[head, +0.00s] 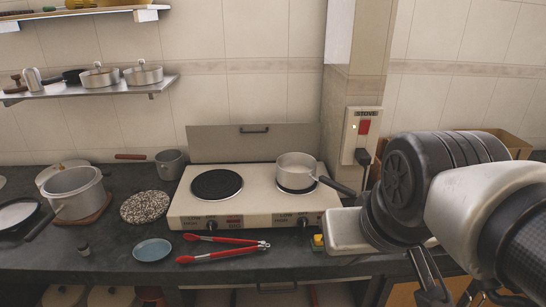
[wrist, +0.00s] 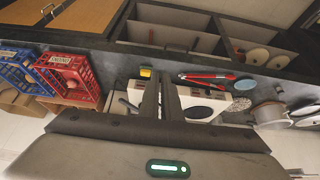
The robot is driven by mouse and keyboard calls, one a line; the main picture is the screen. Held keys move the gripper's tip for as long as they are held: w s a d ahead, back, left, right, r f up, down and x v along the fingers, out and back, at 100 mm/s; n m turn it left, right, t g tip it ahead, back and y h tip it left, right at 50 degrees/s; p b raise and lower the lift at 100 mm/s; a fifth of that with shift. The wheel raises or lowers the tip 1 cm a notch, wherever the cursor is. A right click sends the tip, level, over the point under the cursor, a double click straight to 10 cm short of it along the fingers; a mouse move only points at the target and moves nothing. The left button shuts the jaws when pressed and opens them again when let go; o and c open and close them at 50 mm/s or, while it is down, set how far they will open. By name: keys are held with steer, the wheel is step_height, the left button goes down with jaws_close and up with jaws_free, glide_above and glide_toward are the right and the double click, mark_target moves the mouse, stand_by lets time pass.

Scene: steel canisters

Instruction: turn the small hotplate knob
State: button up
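The cream hotplate (head: 255,208) stands on the dark counter with two burners. The left burner (head: 216,185) is bare, and a pot (head: 296,167) sits on the right burner (head: 296,187), which looks smaller. Two dark knobs are on its front: a left knob (head: 211,225) and a right knob (head: 303,221). In the wrist view, my gripper (wrist: 161,88) points over the counter and partly hides the hotplate (wrist: 205,104).
Red tongs (head: 225,249) and a blue plate (head: 153,250) lie in front of the hotplate. A small yellow-green sponge (head: 318,241) lies near the right knob. Red (wrist: 68,82) and blue (wrist: 25,77) crates show in the wrist view.

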mark_target(305, 222)
steer(key=o, duration=0.5)
steer(key=shift+m+t+y, duration=0.3)
steer(key=shift+m+t, duration=0.1)
steer(key=shift+m, duration=0.1)
steer(key=w+p, duration=0.1)
steer(key=w, duration=0.2)
steer(key=w+a+f+p, duration=0.1)
steer(key=w, duration=0.2)
steer(key=w+p, duration=0.1)
steer(key=w, duration=0.2)
steer(key=shift+w+a+f, duration=0.1)
steer(key=shift+a+f, duration=0.25)
steer(key=shift+f, duration=0.05)
steer(key=w+a+f+m+t+p, duration=0.1)
steer(key=w+f+m+p, duration=0.1)
steer(key=w+f+p, duration=0.35)
steer(key=w+d+f+t+h+p, duration=0.1)
steer(key=w+f+t+h+p, duration=0.1)
steer(key=w+f, duration=0.55)
steer(key=s+d+f+n+t+y+p, duration=0.1)
steer(key=s+d+f+n+t+p, duration=0.15)
steer(key=s+f+t+p, duration=0.2)
steer(key=shift+n, duration=0.25)
steer(key=b+x, duration=0.1)
steer(key=x, duration=0.4)
steer(key=b+x, duration=0.1)
steer(key=x, duration=0.4)
steer(key=a+b+x, duration=0.1)
steer(key=x, duration=0.5)
steer(key=shift+w+a, duration=0.1)
